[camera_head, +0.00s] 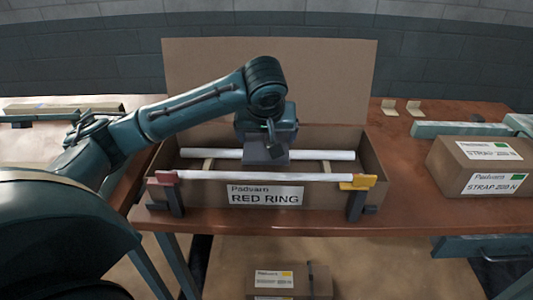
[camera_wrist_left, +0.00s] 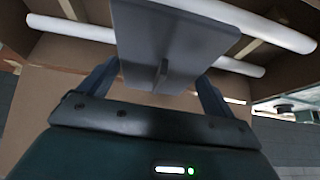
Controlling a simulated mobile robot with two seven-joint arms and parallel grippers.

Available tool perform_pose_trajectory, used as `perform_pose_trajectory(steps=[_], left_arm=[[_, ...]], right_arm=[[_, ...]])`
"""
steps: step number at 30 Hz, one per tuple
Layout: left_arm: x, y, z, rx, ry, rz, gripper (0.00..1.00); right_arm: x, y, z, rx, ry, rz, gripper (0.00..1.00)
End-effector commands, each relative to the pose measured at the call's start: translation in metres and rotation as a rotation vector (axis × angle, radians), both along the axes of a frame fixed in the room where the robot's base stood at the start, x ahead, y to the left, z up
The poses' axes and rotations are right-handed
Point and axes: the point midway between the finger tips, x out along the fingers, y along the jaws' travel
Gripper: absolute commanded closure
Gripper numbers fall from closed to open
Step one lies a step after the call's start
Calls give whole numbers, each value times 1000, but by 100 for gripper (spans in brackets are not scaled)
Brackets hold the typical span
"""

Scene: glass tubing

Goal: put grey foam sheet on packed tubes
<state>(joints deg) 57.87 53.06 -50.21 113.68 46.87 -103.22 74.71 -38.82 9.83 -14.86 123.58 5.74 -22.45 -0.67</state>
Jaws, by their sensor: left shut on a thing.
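My left gripper (camera_head: 267,140) is over the middle of the open cardboard box (camera_head: 230,195) labelled RED RING. It is shut on the grey foam sheet (camera_wrist_left: 170,35), a flat grey piece with a small upright tab (camera_wrist_left: 160,75) between the fingers in the left wrist view. A white tube (camera_head: 205,153) lies across the rear of the box. Another white tube (camera_head: 270,176) runs along the front, between a red end piece (camera_head: 166,177) and a yellow one (camera_head: 357,182). The sheet hides part of the tubes. Whether it touches them is unclear. My right gripper is not in view.
The box's tall lid (camera_head: 320,80) stands open behind. A STRAP 200 N carton (camera_head: 480,165) sits on the table (camera_head: 415,195) at right, with green bars (camera_head: 460,129) behind it. Dark posts stand at the box's front corners. Another carton (camera_head: 285,280) is below the table.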

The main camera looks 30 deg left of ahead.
Motion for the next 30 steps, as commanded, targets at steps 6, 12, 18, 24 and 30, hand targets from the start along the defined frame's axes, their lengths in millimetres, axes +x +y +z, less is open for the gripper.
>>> perform_pose_trajectory(steps=[6,12,18,24,30], left_arm=[[0,0,-19,0,1,0,32],[-1,0,-47,1,3,0,32],[0,0,-51,0,-2,0,32],[0,0,-54,0,0,0,32],[0,0,-53,1,-1,0,0]], right_arm=[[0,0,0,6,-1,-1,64],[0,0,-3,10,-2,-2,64],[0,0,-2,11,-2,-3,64],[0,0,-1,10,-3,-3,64],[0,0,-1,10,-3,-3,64]])
